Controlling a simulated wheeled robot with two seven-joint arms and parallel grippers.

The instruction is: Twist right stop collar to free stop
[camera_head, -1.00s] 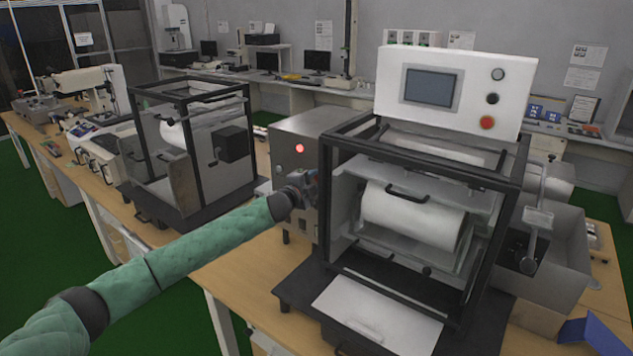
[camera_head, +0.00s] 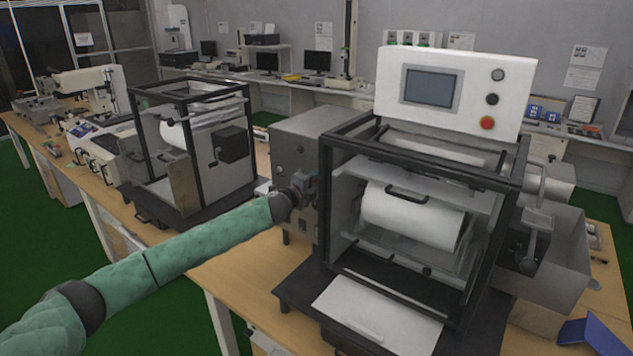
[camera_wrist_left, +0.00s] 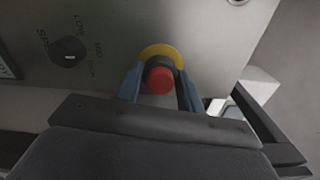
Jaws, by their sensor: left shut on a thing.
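The red stop button (camera_wrist_left: 159,80) with its yellow collar ring (camera_wrist_left: 161,51) sits on a grey panel in the left wrist view. My left gripper (camera_wrist_left: 160,76) has its two blue-grey fingers on either side of the red button, shut on it. In the head view my left gripper (camera_head: 304,187) is at the front of the grey control box (camera_head: 287,160), left of the black-framed machine; it hides the button there. My right gripper is not in view.
A black speed dial (camera_wrist_left: 68,54) is left of the button. The black-framed roller machine (camera_head: 410,215) with a white screen panel (camera_head: 445,92) stands close right of my left gripper. Another framed machine (camera_head: 190,150) stands to the left. Bare table (camera_head: 245,270) shows below my arm.

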